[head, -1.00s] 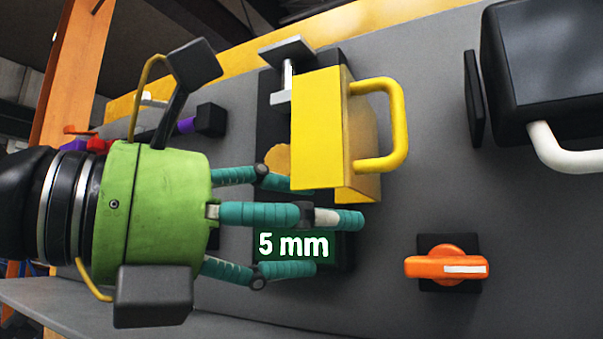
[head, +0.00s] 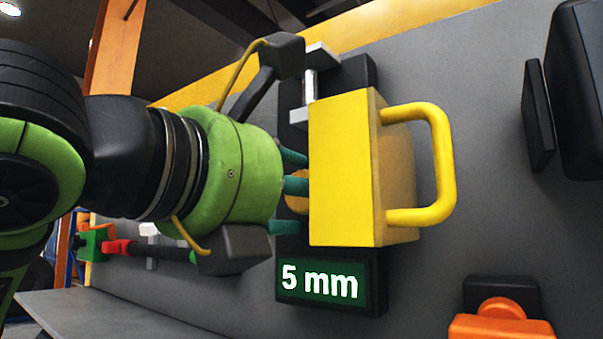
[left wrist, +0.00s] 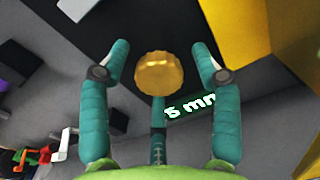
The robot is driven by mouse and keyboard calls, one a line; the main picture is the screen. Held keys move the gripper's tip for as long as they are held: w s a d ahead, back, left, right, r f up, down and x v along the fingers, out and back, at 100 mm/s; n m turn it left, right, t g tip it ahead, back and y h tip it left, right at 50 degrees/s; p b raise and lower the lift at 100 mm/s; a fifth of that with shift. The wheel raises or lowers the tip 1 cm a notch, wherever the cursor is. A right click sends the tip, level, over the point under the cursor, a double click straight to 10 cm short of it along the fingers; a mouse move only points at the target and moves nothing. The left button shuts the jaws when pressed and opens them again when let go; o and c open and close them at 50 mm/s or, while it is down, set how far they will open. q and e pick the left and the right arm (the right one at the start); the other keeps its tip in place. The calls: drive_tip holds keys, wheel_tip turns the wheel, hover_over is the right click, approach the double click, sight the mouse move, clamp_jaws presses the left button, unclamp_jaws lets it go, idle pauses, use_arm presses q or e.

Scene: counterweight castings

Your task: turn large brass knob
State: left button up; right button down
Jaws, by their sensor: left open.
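In the head view only a sliver of the knob (head: 297,204) shows, behind the yellow block and my fingers. My left gripper (left wrist: 160,75) is open, its teal fingers spread around the knob with gaps visible on both sides. In the head view the left gripper's fingertips (head: 300,187) are partly hidden behind the yellow block. My right gripper is not in view.
A yellow block with a handle (head: 345,170) stands out from the panel close to my fingers. A green "5 mm" display (head: 320,283) sits below it. An orange knob (head: 500,322) is at lower right, and a black box (head: 585,100) is at upper right.

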use_arm(q)
drive_tip(key=c, duration=1.2)
drive_tip(key=shift+o, duration=0.2)
drive_tip(key=shift+f, duration=0.1)
